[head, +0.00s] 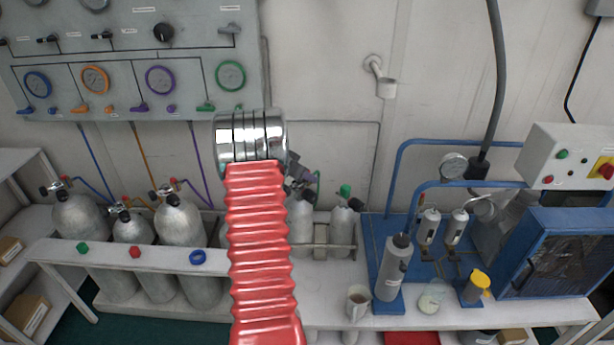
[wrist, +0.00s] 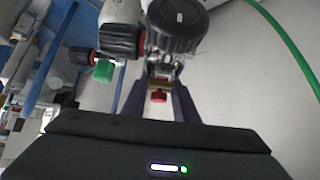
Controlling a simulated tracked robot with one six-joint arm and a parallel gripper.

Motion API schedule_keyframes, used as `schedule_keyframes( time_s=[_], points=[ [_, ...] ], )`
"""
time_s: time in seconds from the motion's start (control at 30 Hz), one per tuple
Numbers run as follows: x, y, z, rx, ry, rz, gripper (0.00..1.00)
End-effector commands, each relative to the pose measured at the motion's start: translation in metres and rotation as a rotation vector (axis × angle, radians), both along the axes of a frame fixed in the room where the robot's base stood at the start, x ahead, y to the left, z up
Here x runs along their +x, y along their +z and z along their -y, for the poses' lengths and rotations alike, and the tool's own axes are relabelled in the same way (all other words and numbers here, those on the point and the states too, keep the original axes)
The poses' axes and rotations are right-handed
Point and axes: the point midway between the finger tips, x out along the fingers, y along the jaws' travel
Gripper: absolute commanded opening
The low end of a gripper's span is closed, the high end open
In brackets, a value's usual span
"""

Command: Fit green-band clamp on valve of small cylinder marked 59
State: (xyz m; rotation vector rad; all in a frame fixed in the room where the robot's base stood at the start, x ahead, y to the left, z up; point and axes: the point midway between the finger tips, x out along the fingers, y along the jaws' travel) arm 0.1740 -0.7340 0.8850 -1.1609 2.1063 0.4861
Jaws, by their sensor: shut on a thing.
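My gripper (wrist: 158,102) is shut on a metal fitting, seemingly the clamp (wrist: 160,84), with brass and red parts between the dark fingers. Its green band is not distinct. A round black part (wrist: 178,24) with a small pale label is just beyond the fingers. A black knob (wrist: 120,40) with a red ring is to its left. I cannot tell whether clamp and valve touch. In the head view, two small pale cylinders (head: 300,225) (head: 341,240) stand behind my red arm; the right one has a green part on top. The number 59 is not readable.
Larger grey cylinders (head: 181,222) stand in a rack at left under the gauge panel (head: 130,60). A grey bottle (head: 394,268) and a mug (head: 358,301) are on the bench at right, near a blue-framed machine (head: 565,255). A green hose (wrist: 285,45) curves through the wrist view.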

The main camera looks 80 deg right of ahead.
Motion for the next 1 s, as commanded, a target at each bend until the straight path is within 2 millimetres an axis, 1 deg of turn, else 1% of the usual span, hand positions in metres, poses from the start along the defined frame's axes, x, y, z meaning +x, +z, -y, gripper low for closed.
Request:
schedule_keyframes(
  time_s=[0.5,0.53,0.83,1.0],
  points=[
    [0.0001,-0.0045,0.0004,-0.001,0.001,0.000,0.00],
    [0.0001,-0.0046,0.0004,-0.001,0.001,0.000,0.27],
    [0.0000,-0.0050,0.0001,0.000,0.000,0.000,0.48],
    [0.0001,-0.0052,0.0000,0.000,0.000,0.000,0.48]
  ],
)
